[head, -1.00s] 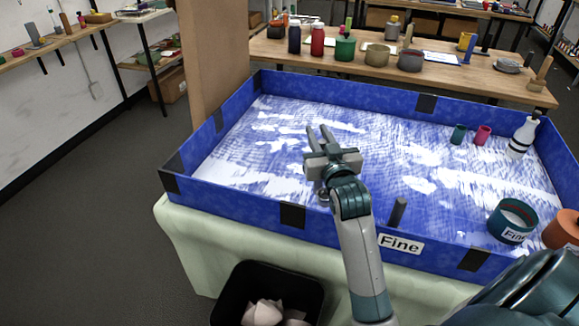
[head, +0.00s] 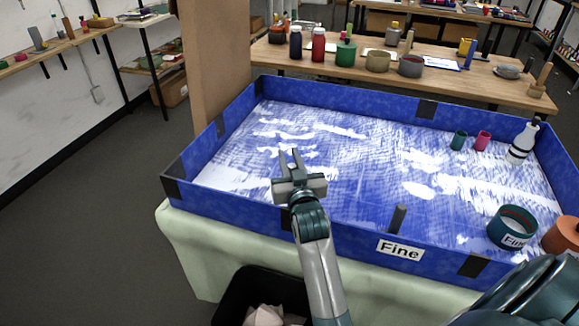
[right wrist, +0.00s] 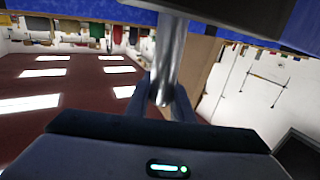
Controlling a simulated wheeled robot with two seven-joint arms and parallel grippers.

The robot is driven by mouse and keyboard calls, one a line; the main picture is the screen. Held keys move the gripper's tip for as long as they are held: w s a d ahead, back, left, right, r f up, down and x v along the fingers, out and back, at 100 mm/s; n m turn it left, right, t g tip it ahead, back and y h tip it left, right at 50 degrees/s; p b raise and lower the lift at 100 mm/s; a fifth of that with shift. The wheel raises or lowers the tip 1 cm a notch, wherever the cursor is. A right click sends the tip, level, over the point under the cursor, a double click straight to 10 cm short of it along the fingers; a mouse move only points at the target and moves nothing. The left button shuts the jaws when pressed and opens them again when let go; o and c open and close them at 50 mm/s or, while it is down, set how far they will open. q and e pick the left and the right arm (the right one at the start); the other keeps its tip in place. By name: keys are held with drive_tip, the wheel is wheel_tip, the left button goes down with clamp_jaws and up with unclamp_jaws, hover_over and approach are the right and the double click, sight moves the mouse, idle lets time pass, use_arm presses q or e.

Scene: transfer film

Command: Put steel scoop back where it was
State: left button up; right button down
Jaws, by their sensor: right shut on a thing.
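My right gripper (head: 290,156) is above the left front part of the blue-walled tray (head: 340,230), its fingers pointing toward the back of the tray. In the right wrist view it is shut on a shiny metal rod (right wrist: 168,60), which looks like the handle of the steel scoop. The scoop's other end is not clear in either view, and in the head view the gripper hides it. My left gripper is not in view.
Blue-and-white streaked material covers the tray floor. A teal tub (head: 512,226), an orange pot (head: 563,236), small green (head: 459,140) and pink (head: 482,141) cups and a white bottle (head: 522,142) stand at the right. A dark bin (head: 240,300) is below the tray's front.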

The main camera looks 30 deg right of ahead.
wheel_tip(320, 180, down, 3)
drive_tip(key=shift+r, duration=0.1)
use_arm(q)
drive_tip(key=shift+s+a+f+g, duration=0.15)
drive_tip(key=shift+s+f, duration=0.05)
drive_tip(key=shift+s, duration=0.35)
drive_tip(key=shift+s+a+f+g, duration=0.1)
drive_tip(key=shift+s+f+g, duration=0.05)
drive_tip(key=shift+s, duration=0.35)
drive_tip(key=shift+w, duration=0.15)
use_arm(e)
drive_tip(key=shift+f, duration=0.25)
drive_tip(key=c, duration=1.6)
unclamp_jaws()
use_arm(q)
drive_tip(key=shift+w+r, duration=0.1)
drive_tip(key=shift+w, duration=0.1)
use_arm(e)
drive_tip(key=shift+o, duration=0.2)
drive_tip(key=shift+r, duration=0.1)
